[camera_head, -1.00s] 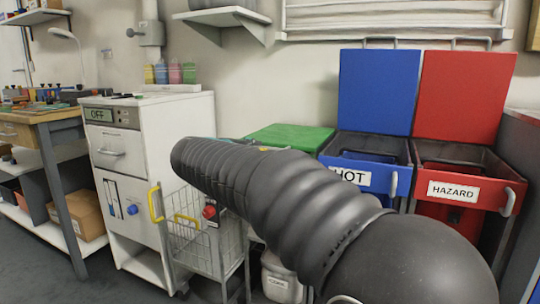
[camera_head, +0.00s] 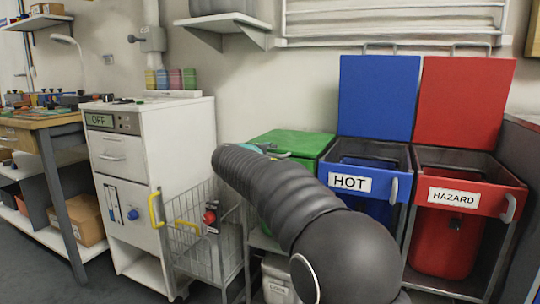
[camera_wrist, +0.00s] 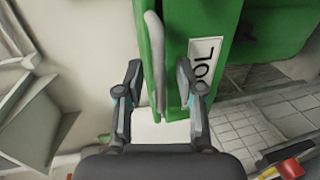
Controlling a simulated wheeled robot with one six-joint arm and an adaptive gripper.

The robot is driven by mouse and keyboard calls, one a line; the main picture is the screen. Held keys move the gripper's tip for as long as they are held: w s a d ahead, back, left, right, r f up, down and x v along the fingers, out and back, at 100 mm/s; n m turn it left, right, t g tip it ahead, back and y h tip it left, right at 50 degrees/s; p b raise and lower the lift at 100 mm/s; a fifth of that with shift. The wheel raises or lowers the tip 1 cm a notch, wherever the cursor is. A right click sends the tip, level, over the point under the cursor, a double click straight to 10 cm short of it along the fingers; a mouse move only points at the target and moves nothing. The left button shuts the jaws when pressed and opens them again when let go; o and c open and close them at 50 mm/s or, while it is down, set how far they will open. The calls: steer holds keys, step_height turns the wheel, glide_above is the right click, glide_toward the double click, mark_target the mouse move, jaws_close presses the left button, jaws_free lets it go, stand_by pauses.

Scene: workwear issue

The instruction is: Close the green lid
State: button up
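The green lid (camera_head: 295,141) lies about flat on the green bin, left of the blue one, in the head view. I cannot tell whether it is fully seated. In the wrist view a pale bar handle (camera_wrist: 159,70) runs along the green panel (camera_wrist: 176,40), beside a partly hidden white label (camera_wrist: 203,60). My gripper (camera_wrist: 159,72) is open, with its two fingers apart on either side of the handle and visible gaps. In the head view my gripper (camera_head: 265,149) shows only in part by the lid's front left, behind my arm, which hides the bin's front.
The blue HOT bin (camera_head: 350,182) and red HAZARD bin (camera_head: 465,196) stand to the right with raised lids. A white cabinet (camera_head: 140,165) and wire cart (camera_head: 200,240) stand to the left. A wall shelf (camera_head: 222,20) is above.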

steer(key=shift+w+d, duration=0.1)
steer(key=shift+w, duration=0.25)
jaws_close()
